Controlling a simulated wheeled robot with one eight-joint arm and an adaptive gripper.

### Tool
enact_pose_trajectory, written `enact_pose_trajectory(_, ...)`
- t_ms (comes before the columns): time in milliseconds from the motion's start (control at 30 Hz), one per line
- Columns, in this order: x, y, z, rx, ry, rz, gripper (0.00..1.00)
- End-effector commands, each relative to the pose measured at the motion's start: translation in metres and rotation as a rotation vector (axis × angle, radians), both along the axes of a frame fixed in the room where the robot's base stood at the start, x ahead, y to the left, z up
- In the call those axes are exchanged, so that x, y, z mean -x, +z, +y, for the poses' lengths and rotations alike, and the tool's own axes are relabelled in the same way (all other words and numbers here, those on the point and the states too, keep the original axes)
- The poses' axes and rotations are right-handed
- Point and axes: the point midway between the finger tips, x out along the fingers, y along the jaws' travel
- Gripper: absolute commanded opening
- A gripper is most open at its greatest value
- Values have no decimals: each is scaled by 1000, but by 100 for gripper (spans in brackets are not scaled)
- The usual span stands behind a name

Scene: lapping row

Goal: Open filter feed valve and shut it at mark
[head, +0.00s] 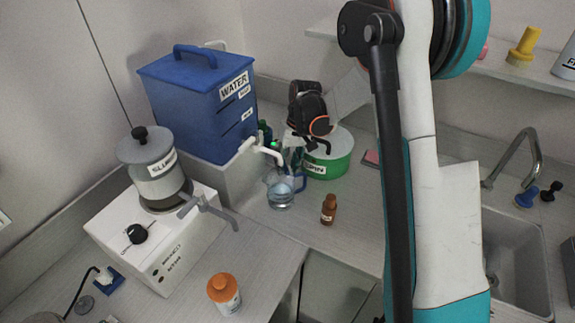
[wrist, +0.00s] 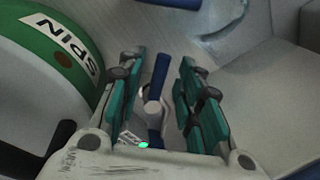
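The blue water tank (head: 190,105) stands on a raised ledge, with a white tap (head: 262,150) at its lower front. A clear jug (head: 280,193) with a blue handle stands under the tap and looks to hold some liquid. Its mark cannot be made out. My gripper (head: 288,154) is at the tap in the head view, partly hidden by the wrist. In the wrist view my gripper (wrist: 158,92) is open, with a blue lever (wrist: 160,75) on a white hub between its fingers. Gaps show on both sides of the lever. No label naming the filter feed valve is readable.
A green and white SPIN machine (head: 327,160) stands close right of my gripper. A brown bottle (head: 328,210) stands in front. The slurry pot (head: 155,170) with a grey tap is at left, an orange-capped jar (head: 224,293) nearer. A sink (head: 515,265) is at right.

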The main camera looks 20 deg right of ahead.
Motion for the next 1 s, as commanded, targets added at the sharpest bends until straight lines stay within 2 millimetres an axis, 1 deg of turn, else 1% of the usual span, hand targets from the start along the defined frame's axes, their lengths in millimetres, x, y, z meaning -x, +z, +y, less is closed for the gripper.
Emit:
enact_pose_trajectory(167,0,0,0,0,0,0,33)
enact_pose_trajectory(200,0,0,0,0,0,0,24)
enact_pose_trajectory(267,0,0,0,0,0,0,10)
enact_pose_trajectory(300,0,0,0,0,0,0,1)
enact_pose_trajectory(333,0,0,0,0,0,0,0)
enact_pose_trajectory(533,0,0,0,0,-5,0,0)
enact_pose_trajectory(633,0,0,2,1,-46,0,0)
enact_pose_trajectory(900,0,0,14,1,-292,-1,0)
enact_pose_trajectory(1000,-1,0,17,1,-357,0,0)
